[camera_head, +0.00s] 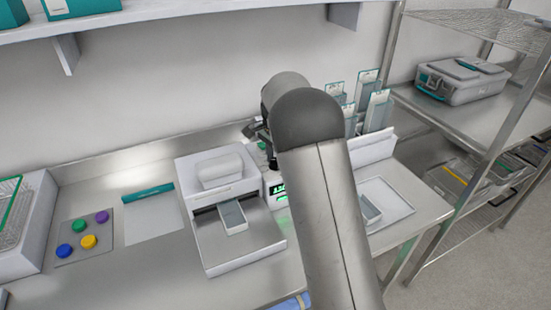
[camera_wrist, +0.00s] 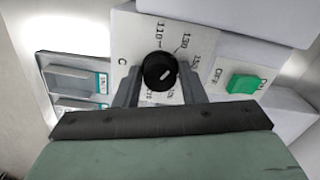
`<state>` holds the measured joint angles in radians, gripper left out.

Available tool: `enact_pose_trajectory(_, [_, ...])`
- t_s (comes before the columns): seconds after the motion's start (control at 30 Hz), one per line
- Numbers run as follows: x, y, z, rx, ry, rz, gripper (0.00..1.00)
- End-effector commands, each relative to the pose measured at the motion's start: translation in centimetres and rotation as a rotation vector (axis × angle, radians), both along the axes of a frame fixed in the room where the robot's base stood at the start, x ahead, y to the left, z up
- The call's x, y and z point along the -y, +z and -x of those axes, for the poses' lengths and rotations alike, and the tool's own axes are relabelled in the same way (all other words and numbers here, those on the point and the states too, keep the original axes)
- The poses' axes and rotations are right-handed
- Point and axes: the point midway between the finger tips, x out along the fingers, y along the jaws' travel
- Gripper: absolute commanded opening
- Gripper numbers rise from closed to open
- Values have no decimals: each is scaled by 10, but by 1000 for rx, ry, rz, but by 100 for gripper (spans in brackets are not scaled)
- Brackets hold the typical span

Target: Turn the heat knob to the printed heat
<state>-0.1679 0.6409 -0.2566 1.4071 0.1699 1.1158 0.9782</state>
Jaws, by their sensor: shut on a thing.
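The black round heat knob (camera_wrist: 159,71) sits on a white panel in the wrist view, with a short white mark on its face. The mark lies tilted, its upper end toward the right; I cannot tell surely which number it meets. Printed numbers around it include 110, 130 and what looks like 150; lower ones are partly hidden. My gripper (camera_wrist: 160,82) has a finger on each side of the knob and is shut on it. In the head view my arm hides the knob, and a green-lit display (camera_head: 288,186) shows beside the arm, its digits hard to read.
A green switch (camera_wrist: 243,83) marked OFF is right of the knob. In the head view a white sealing machine (camera_head: 225,255) stands left of my arm, with a grey packet (camera_head: 233,217) at its slot. Coloured buttons (camera_head: 89,241) lie farther left, a tray (camera_head: 392,205) right.

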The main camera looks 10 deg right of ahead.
Motion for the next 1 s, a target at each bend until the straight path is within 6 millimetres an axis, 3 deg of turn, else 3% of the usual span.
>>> enact_pose_trajectory(0.03, [0,1,-1,3,0,0,14])
enact_pose_trajectory(0.07, [0,1,-1,3,1,0,45])
enact_pose_trajectory(0.1, [0,1,-1,3,1,0,56])
enact_pose_trajectory(0.13, [0,1,-1,2,1,0,58])
enact_pose_trajectory(0.43, [0,2,0,2,1,0,58])
enact_pose_trajectory(0.57, [0,13,-1,4,2,0,58])
enact_pose_trajectory(1.0, [1,115,-1,7,0,0,58])
